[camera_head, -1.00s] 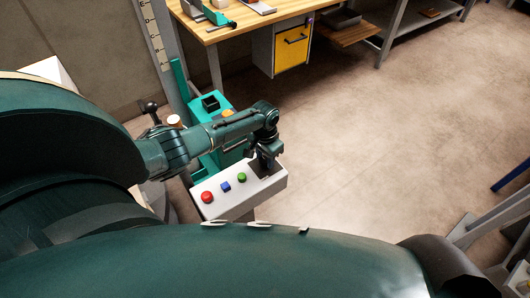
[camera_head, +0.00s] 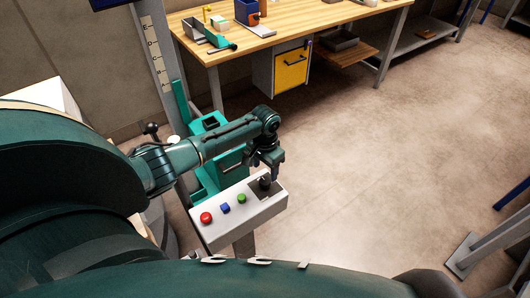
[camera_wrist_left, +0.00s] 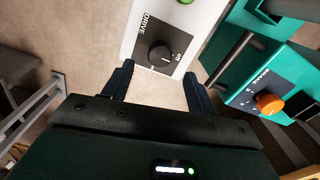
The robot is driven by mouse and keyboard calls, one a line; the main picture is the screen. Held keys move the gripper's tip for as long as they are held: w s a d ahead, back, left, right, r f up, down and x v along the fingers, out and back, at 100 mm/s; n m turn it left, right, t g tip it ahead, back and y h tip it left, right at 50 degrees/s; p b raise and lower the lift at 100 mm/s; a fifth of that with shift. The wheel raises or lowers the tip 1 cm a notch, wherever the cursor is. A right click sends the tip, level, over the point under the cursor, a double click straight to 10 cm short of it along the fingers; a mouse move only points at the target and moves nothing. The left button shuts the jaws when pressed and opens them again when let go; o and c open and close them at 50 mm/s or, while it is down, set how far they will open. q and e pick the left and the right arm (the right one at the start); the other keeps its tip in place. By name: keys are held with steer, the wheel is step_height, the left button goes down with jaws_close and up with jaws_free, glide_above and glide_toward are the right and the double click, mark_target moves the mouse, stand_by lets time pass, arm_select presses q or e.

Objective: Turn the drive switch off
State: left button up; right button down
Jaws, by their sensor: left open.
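My left gripper (camera_wrist_left: 158,70) is open and empty. Its two fingers are apart, just short of the knob in the wrist view, with the knob clear between their lines. In the head view the left gripper (camera_head: 264,165) hangs just behind the knob. My right gripper is not seen.
A red button (camera_head: 206,218), a blue button (camera_head: 225,208) and a green button (camera_head: 241,197) line the same box. A teal unit with an orange knob (camera_wrist_left: 269,103) stands close by.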

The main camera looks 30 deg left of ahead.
mark_target(265, 181)
arm_select(q)
step_height(265, 181, up, 8)
steer(key=shift+f, duration=0.15)
stand_by(0.5)
steer(key=s+d+f+m+t+h, duration=0.15)
steer(key=s+d+f, duration=0.25)
steer(key=s+d, duration=0.85)
steer(key=s+a+r+n+t+y, duration=0.1)
steer(key=s+a+r, duration=0.15)
steer(key=s, duration=0.45)
steer(key=s+a+r+n+t, duration=0.1)
steer(key=s+r, duration=0.3)
steer(key=s, duration=0.3)
steer(key=w+d+f+t+h, duration=0.1)
steer(key=w+d+f+t, duration=0.1)
steer(key=f, duration=0.3)
steer(key=w+d+f+t+h, duration=0.1)
steer(key=w+d+f+t, duration=0.2)
steer(key=w+f+t, duration=0.1)
steer(key=shift+d+f+m, duration=0.25)
steer(key=shift+f+m, duration=0.1)
steer(key=shift+f, duration=0.4)
